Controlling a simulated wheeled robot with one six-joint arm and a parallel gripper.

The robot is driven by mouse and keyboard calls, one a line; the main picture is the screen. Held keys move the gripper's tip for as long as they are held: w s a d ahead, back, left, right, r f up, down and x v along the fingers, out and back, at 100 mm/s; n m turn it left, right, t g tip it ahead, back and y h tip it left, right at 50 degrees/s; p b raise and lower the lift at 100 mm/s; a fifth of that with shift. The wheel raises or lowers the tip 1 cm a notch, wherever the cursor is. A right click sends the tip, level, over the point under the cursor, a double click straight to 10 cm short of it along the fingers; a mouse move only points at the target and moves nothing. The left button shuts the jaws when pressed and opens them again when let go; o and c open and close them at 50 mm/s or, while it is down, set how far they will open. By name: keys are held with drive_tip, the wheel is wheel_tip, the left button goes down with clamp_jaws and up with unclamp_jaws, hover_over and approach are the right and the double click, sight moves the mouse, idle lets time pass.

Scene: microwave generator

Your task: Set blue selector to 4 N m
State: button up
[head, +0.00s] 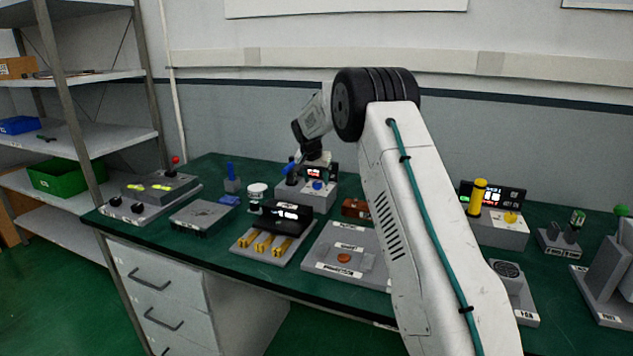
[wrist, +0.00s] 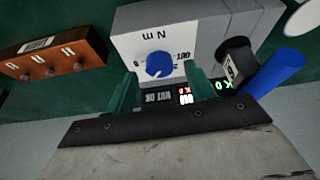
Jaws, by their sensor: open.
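The blue selector (wrist: 159,64) is a round knob on a pale panel marked "N m" in the wrist view, where the picture is upside down. In the head view the blue selector (head: 318,185) sits on the front of a grey unit (head: 300,198). My gripper (wrist: 160,88) is open, its two green fingers apart and empty. The scale is small, and I cannot read the knob's setting.
A lit display (wrist: 185,97) with red and green characters is partly hidden behind my gripper. A brown block (wrist: 50,58) lies to the left. Other units crowd the green bench (head: 215,165).

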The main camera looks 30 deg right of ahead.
drive_tip(key=shift+x, duration=0.8)
drive_tip(key=c, duration=1)
drive_tip(key=shift+n, duration=0.3)
drive_tip(key=shift+s+d+n+t+y, duration=0.15)
drive_tip(key=shift+n+t+y, duration=0.3)
drive_tip(key=shift+n, duration=0.75)
drive_tip(key=shift+d+n+t+y, duration=0.15)
drive_tip(key=shift+n+y, duration=0.25)
drive_tip(key=shift+n, duration=0.75)
drive_tip(key=shift+a+n+t+y, duration=0.1)
drive_tip(key=shift+n+t+y, duration=0.2)
drive_tip(key=shift+n, duration=0.85)
